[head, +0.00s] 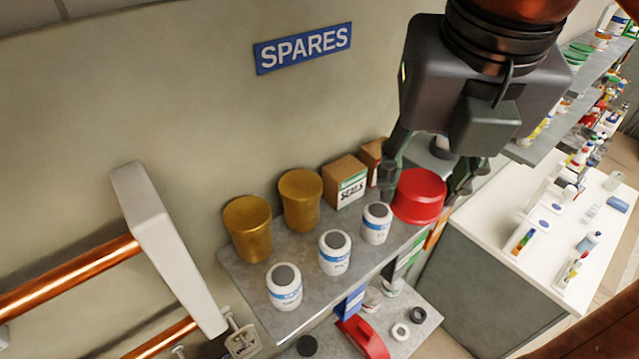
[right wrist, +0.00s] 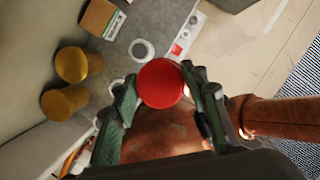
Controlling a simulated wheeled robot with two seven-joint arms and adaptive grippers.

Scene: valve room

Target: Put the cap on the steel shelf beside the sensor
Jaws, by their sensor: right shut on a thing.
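The red round cap (head: 418,196) is between the fingers of my right gripper (head: 426,186), which is shut on it. The cap is at the right end of the grey steel shelf (head: 312,287); I cannot tell whether it touches the shelf. It also shows in the right wrist view (right wrist: 160,82), with a finger on each side. Several white, blue-banded cylinders with grey tops stand on the shelf; the nearest one (head: 376,224) is just left of the cap. I cannot tell which one is the sensor. My left gripper is not in view.
Two brass-coloured cups (head: 248,228) and a cardboard box (head: 345,182) stand along the back of the shelf. A lower shelf (head: 425,322) holds rings and a red item. Copper pipes (head: 70,277) run at left. A white-topped cabinet (head: 485,222) stands at right.

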